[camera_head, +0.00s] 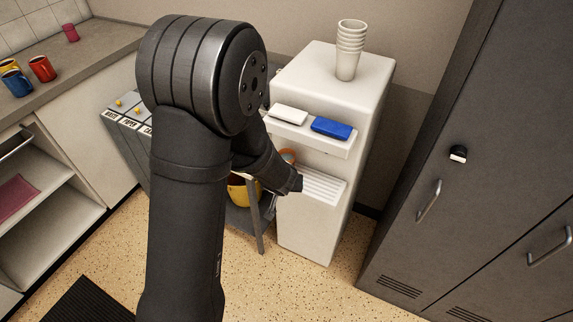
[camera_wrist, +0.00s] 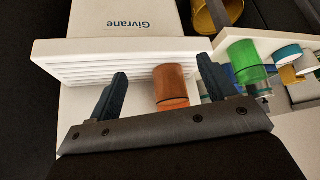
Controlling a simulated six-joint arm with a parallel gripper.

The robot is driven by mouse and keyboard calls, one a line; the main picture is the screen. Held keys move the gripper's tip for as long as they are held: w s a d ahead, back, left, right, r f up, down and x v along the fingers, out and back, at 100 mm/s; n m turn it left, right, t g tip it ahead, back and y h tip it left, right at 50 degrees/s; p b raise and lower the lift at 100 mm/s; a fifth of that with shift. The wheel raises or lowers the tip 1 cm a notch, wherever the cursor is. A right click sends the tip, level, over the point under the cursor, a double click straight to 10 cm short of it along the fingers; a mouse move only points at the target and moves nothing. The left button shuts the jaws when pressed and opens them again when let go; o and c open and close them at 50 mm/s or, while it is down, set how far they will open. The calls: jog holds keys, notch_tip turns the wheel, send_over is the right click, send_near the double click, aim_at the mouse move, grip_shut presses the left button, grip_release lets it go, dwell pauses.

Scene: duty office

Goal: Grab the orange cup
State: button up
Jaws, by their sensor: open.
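The orange cup (camera_wrist: 172,86) is see-through and shows in the wrist view between the two fingers of my gripper (camera_wrist: 162,67). The gripper is open, with a finger on either side of the cup and a visible gap to each. My gripper (camera_head: 296,184) is also partly hidden there, in front of the ribbed tray.
The white dispenser (camera_head: 325,215) has a ribbed tray (camera_wrist: 110,62) close to my left finger. A green cup (camera_wrist: 246,64) stands just right of my right finger, with more cups beyond. Stacked cups (camera_head: 350,50) top the dispenser. A dark locker (camera_head: 480,160) stands at right.

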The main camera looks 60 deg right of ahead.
jog(key=shift+w+d, duration=0.6)
jog(key=shift+d, duration=0.9)
jog(key=shift+w+d, duration=0.65)
jog(key=shift+d, duration=0.85)
jog(key=shift+w+d, duration=0.6)
jog(key=shift+d, duration=0.9)
jog(key=shift+w+d+f, duration=0.1)
jog(key=shift+d+f, duration=0.2)
jog(key=shift+f, duration=0.2)
jog(key=c, duration=1.3)
jog(key=shift+r, duration=0.2)
